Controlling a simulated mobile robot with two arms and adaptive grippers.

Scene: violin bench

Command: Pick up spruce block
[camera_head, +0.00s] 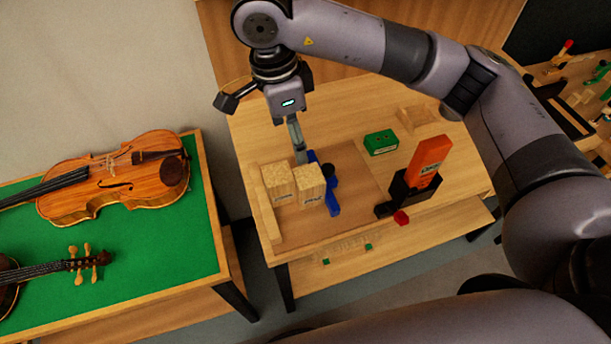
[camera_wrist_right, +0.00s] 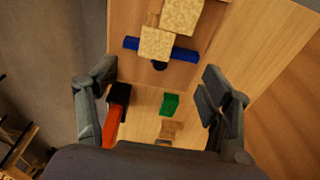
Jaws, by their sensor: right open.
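Two pale wooden blocks with dark printed labels stand side by side on the bench: a left block (camera_head: 278,183) and a right block (camera_head: 310,187). The labels are too small to read, so I cannot tell which is spruce. In the right wrist view, one block (camera_wrist_right: 156,42) lies by the blue tool and the other block (camera_wrist_right: 182,15) is partly cut off at the top edge. My right gripper (camera_head: 262,130) is open and empty, above the bench behind the blocks. In its wrist view its fingers (camera_wrist_right: 155,85) are spread wide. My left gripper is not in view.
A blue tool (camera_head: 332,190) with a black knob is close beside the right block. A wooden strip (camera_head: 265,205) stands left of the blocks. A green box (camera_head: 381,142), an orange box (camera_head: 430,158) and a black holder (camera_head: 415,190) are to the right. Violins lie on a green-topped table (camera_head: 150,245).

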